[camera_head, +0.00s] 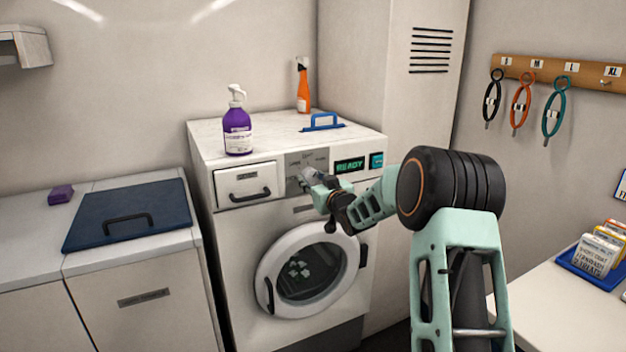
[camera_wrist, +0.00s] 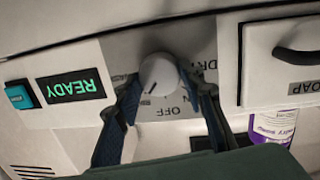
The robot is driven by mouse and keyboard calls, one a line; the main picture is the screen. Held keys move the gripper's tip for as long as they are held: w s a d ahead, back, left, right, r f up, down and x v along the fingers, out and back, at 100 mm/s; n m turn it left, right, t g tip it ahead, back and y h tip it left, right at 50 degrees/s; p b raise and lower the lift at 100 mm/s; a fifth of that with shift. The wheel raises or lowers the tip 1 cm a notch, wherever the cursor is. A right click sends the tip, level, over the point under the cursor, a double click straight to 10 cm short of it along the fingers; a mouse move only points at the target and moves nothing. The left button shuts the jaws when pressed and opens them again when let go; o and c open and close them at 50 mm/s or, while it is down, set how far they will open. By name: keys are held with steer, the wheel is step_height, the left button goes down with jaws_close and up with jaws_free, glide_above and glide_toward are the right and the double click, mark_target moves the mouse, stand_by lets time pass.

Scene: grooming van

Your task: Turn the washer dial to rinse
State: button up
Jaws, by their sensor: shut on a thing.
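The washer (camera_head: 232,188) is a white front-loader against the wall. Its round pale dial (camera_wrist: 158,74) sits on a grey panel (camera_head: 294,160), between the drawer and the lit display. The wrist view is upside down; OFF and part of DRY can be read around the dial, and other labels are partly covered by my fingers. My gripper (camera_wrist: 167,88) has a finger on each side of the dial and is shut on it. In the head view my gripper (camera_head: 312,180) covers most of the dial. I cannot tell for certain which label the dial points to.
The display (camera_head: 349,165) reads READY, with a teal button (camera_head: 376,160) beside it. The soap drawer (camera_head: 246,183) and the round door (camera_head: 308,270) are shut.

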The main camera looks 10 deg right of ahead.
steer(key=shift+m, duration=0.4)
steer(key=o, duration=1.2)
steer(key=shift+c, duration=0.2)
steer(key=v, duration=1.2)
steer(key=shift+d, duration=0.2)
